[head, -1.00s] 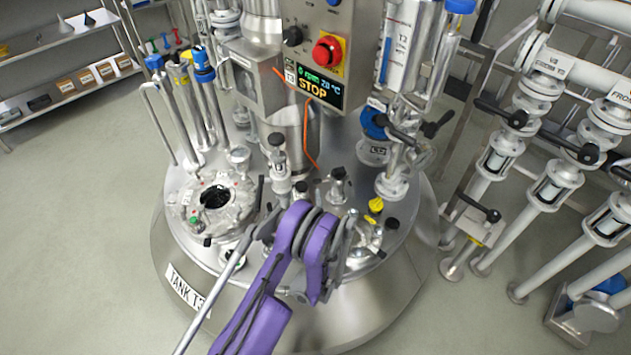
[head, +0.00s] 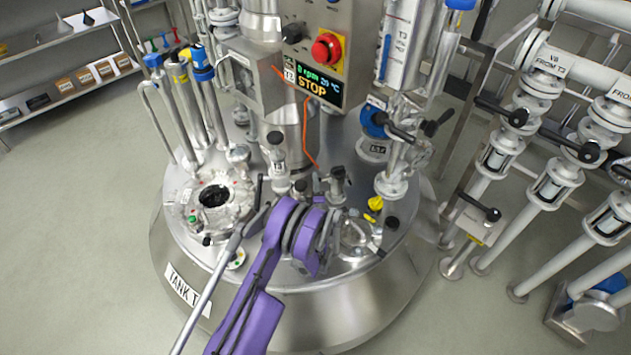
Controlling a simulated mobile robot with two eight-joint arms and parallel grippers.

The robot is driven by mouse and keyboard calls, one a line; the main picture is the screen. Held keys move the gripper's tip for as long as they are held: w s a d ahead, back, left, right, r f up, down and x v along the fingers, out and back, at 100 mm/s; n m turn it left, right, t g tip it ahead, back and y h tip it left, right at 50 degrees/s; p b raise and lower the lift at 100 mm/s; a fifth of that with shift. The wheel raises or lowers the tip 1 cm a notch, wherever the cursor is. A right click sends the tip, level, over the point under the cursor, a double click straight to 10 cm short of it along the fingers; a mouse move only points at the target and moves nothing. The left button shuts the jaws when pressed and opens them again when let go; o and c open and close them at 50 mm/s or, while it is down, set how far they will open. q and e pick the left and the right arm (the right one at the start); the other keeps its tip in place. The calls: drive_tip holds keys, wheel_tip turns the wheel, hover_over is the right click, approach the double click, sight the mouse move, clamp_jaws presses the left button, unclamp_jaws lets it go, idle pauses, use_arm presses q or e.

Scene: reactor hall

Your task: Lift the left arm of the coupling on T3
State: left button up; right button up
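Tank T3 (head: 340,305) is a round steel vessel with crowded fittings on its lid. A steel fitting (head: 357,236), which looks like the coupling, sits at the lid's front right, with a dark-tipped lever on its right side. Its left side and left arm are hidden behind my purple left arm, so I cannot tell how that arm lies. My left gripper (head: 325,238) is at the left edge of this fitting, mostly covered by my own wrist. Its fingertips do not show clearly, nor whether they touch anything. My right gripper is not in view.
An open round port (head: 214,196) is left of my wrist. Behind are the control box (head: 318,60) and upright pipes. White piping (head: 550,190) fills the right; floor is clear at left.

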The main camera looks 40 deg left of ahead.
use_arm(q)
clamp_jaws()
drive_tip(key=shift+m+b, duration=0.3)
drive_tip(key=shift+b, duration=0.15)
drive_tip(key=shift+r+m, duration=0.25)
drive_tip(key=shift+m, duration=0.05)
drive_tip(key=o, duration=0.5)
unclamp_jaws()
drive_tip(key=shift+d, duration=0.1)
